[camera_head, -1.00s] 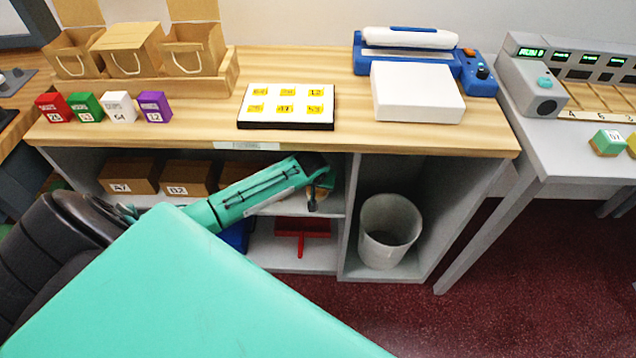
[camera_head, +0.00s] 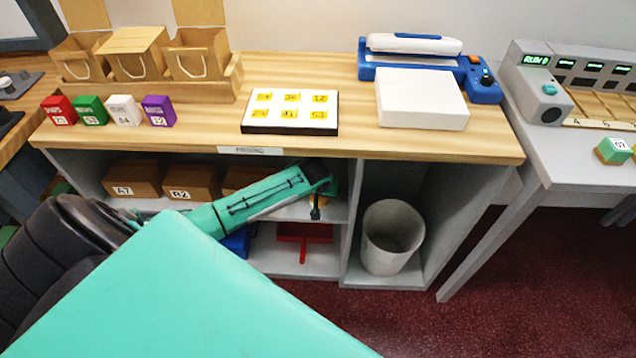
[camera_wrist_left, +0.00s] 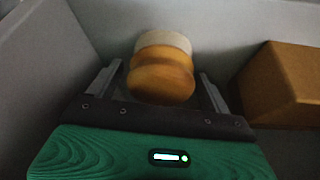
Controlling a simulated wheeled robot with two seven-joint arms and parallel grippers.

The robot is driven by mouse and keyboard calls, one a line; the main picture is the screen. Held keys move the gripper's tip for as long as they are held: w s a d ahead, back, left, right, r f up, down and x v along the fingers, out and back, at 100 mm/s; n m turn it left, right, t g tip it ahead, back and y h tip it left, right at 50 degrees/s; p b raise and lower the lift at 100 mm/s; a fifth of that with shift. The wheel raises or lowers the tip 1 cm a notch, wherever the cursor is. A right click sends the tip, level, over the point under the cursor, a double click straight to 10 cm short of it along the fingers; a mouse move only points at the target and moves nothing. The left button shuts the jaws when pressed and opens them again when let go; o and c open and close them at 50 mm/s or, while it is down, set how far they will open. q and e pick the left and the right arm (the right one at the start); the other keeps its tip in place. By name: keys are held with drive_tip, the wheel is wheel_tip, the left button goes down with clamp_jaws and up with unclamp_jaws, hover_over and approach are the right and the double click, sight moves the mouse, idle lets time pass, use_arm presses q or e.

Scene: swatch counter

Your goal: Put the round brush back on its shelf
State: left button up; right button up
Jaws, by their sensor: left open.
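The round brush (camera_wrist_left: 162,78) has a rounded orange-brown wooden handle and a pale round end, seen in the left wrist view. It is in a corner of the grey shelf unit. My left gripper (camera_wrist_left: 158,88) is open, with one finger on each side of the brush. I cannot tell whether either finger touches it. In the head view, my left gripper (camera_head: 317,205) reaches into the upper compartment, by the upright divider. Only a small yellowish patch shows there, and the arm hides the rest. My right gripper is not in view.
Brown boxes (camera_head: 192,182) stand left on the same shelf; one (camera_wrist_left: 285,85) is right of the brush in the wrist view. A red dustpan-like thing (camera_head: 304,234) lies below. A grey bin (camera_head: 392,238) stands right of the divider. The wooden counter (camera_head: 350,140) is overhead.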

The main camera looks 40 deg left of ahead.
use_arm(q)
drive_tip(key=shift+p+v, duration=0.3)
drive_tip(key=shift+v, duration=0.9)
drive_tip(key=shift+s+d+r, duration=0.2)
drive_tip(key=shift+s+r, duration=0.1)
drive_tip(key=shift+s, duration=0.35)
drive_tip(key=s+d+f+m, duration=0.2)
drive_tip(key=s+d+f, duration=0.2)
drive_tip(key=s, duration=0.5)
drive_tip(key=s+d+f+m+g+h, duration=0.1)
drive_tip(key=s+d+f+m, duration=0.1)
drive_tip(key=s+d, duration=0.4)
drive_tip(key=s+d+f+m+g+h, duration=0.1)
drive_tip(key=s+d+f, duration=0.4)
drive_tip(key=s, duration=0.9)
drive_tip(key=shift+f+m+p, duration=0.35)
drive_tip(key=shift+m+p, duration=0.1)
drive_tip(key=shift+m, duration=0.15)
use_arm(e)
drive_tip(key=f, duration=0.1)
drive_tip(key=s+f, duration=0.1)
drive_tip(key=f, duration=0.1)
use_arm(q)
drive_tip(key=shift+r, duration=0.1)
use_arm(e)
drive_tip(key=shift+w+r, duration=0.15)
